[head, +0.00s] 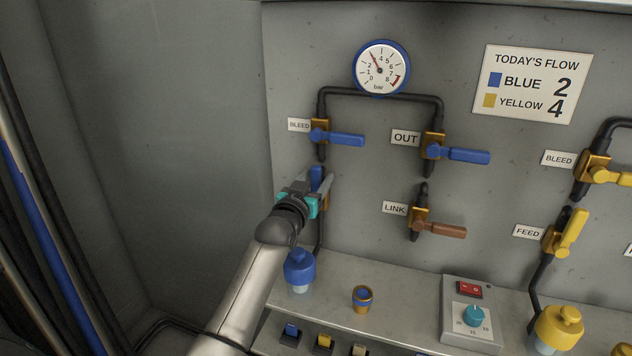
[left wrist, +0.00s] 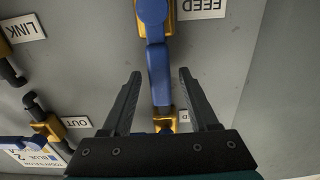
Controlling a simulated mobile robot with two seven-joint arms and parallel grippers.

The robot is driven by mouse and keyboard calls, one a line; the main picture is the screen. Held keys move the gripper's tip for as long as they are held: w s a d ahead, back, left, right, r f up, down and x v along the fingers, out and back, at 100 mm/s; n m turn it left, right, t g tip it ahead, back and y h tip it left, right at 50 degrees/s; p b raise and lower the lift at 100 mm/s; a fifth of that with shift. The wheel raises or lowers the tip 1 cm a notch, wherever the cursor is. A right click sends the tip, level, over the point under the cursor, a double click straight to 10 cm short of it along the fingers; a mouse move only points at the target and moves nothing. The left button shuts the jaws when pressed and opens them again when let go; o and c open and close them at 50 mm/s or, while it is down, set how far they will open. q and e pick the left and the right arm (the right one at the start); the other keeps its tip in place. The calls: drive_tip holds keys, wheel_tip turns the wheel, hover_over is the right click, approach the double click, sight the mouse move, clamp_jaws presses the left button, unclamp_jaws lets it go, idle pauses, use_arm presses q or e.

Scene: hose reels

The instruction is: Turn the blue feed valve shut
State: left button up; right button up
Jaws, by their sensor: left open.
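The blue feed valve has a blue lever (head: 317,177) that points up along its pipe, its lower part hidden behind my left gripper in the head view. In the left wrist view, which is upside down, the lever (left wrist: 158,70) runs from its pivot by the FEED label (left wrist: 202,6). My left gripper (left wrist: 160,76) is open, with one finger on each side of the lever and a visible gap on both sides. In the head view, my left gripper (head: 315,182) is at the panel around this valve. My right gripper is not in view.
Above is the blue BLEED valve (head: 346,139), lever sideways. The blue OUT valve (head: 468,155) and brown LINK valve (head: 447,230) are to the right. A gauge (head: 381,69) sits above. A blue-capped bottle (head: 299,268) stands on the ledge below. Yellow valves (head: 571,232) are far right.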

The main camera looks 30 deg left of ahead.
use_arm(q)
drive_tip(key=shift+w+a, duration=0.15)
drive_tip(key=shift+w, duration=0.15)
clamp_jaws()
idle(0.4)
idle(1.0)
